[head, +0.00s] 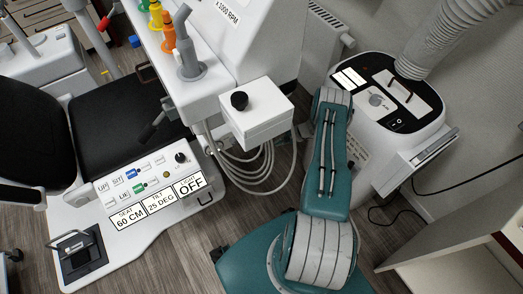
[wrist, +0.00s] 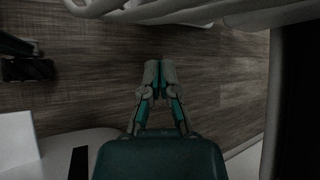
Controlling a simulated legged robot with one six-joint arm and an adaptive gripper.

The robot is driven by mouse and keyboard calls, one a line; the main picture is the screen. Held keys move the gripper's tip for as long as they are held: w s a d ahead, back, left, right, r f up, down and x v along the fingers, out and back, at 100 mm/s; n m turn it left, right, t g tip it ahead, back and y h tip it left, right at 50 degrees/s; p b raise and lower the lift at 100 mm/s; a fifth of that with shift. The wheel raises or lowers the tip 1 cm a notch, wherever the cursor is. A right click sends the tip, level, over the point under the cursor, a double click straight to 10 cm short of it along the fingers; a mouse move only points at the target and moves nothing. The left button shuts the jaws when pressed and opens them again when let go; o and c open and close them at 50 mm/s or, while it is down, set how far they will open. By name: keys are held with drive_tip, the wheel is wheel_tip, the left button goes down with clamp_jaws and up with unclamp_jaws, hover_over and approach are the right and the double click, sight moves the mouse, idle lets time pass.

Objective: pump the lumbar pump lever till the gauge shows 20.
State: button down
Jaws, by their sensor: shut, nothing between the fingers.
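No part labelled as the lumbar pump lever or its gauge can be made out in either view. A dark handle-like part (head: 157,124) sticks out beside the black seat (head: 118,122) in the head view, but I cannot tell whether it is the lever. My gripper (wrist: 159,68) shows in the wrist view with its fingertips together, empty, above the wood floor.
A control panel (head: 147,182) with buttons and displays reading 60 CM, 25 DEG and OFF sits beside the seat. A pedal box (head: 77,248) is at lower left. A white box with a black knob (head: 257,114) and looping hoses (head: 247,168) are left of my arm. A white machine (head: 388,105) stands right.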

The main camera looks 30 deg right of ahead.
drive_tip(key=x, duration=1)
drive_tip(key=shift+s+a+r, duration=0.2)
drive_tip(key=shift+s+r, duration=0.3)
drive_tip(key=shift+r, duration=0.35)
drive_tip(key=shift+s+a+r, duration=0.2)
drive_tip(key=shift+s+r, duration=0.35)
drive_tip(key=shift+r, duration=0.25)
drive_tip(key=shift+r, duration=0.1)
drive_tip(key=shift+s+r+g, duration=0.15)
drive_tip(key=shift+g, duration=0.15)
